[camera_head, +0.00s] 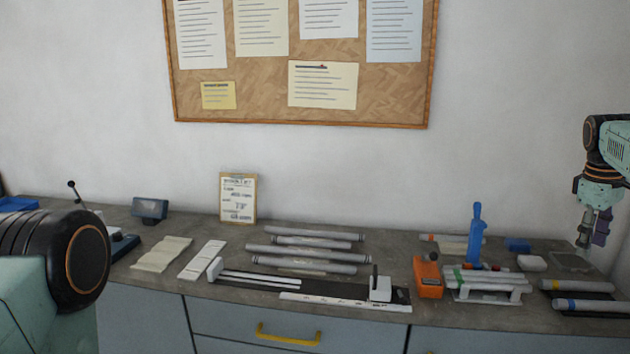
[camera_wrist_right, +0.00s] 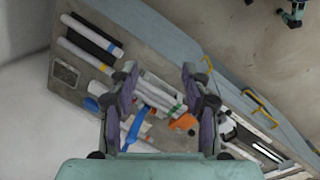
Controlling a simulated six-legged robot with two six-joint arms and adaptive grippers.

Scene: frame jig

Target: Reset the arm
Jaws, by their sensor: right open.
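My right gripper (camera_head: 591,232) hangs above the right end of the bench in the head view, clear of everything below it. The right wrist view shows the same gripper (camera_wrist_right: 160,85) with its two fingers spread apart and nothing between them. Beyond the fingers lie the white jig with tubes (camera_head: 487,285), the blue upright handle (camera_head: 476,233) and the orange block (camera_head: 428,277). My left arm shows only as a dark rounded joint at the lower left of the head view. The left gripper is out of the picture.
Grey tubes (camera_head: 308,256) lie in the middle of the bench (camera_head: 150,277) behind a long rail fixture (camera_head: 330,289). Banded tubes (camera_head: 584,304) lie at the right end. A clipboard (camera_head: 238,198) leans on the wall. Yellow-handled drawers (camera_head: 288,335) are below. The air above the bench is free.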

